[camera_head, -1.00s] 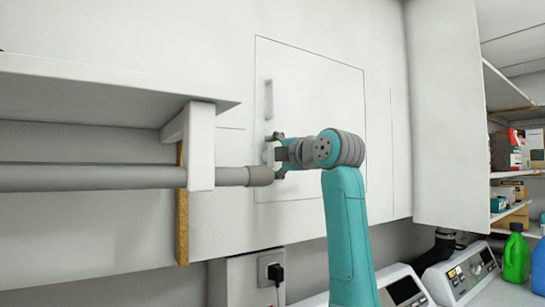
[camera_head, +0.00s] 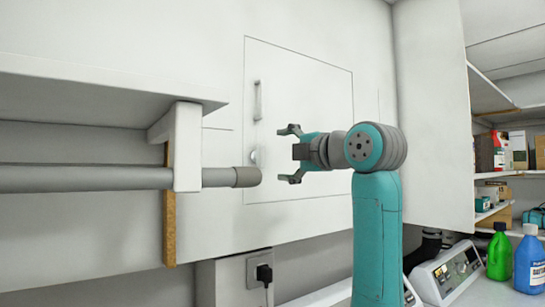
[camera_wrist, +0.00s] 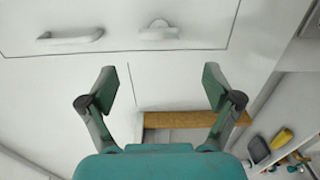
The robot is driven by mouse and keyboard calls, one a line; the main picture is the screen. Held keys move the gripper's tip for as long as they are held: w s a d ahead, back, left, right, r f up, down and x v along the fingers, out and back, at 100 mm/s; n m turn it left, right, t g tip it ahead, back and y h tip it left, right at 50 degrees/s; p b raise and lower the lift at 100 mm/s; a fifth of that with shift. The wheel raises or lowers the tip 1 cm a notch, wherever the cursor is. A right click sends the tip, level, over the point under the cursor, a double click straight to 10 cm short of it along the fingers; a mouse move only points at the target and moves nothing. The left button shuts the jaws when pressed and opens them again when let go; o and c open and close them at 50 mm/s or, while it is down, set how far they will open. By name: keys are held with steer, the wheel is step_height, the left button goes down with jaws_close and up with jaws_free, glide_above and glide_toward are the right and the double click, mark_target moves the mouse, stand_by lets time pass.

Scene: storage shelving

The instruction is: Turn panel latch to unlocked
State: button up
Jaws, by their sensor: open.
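The panel (camera_head: 310,105) is a flat white rectangle set in the white wall, with a thin dark outline. Its bar handle (camera_head: 258,100) is near the left edge and also shows in the wrist view (camera_wrist: 70,36). In the wrist view the latch (camera_wrist: 158,30) is a rounded knob on a plate, ahead of the fingers. My gripper (camera_head: 287,155) is open and empty, to the right of the latch and apart from it. Its fingers spread wide in the wrist view (camera_wrist: 160,95).
A grey rod (camera_head: 90,178) under a white shelf (camera_head: 100,85) reaches in from the left and ends close to the latch. A socket with a plug (camera_head: 262,272) is below. Shelves with boxes and bottles (camera_head: 500,252) stand at the right.

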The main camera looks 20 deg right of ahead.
steer(key=shift+v, duration=1)
steer(key=shift+f, duration=0.1)
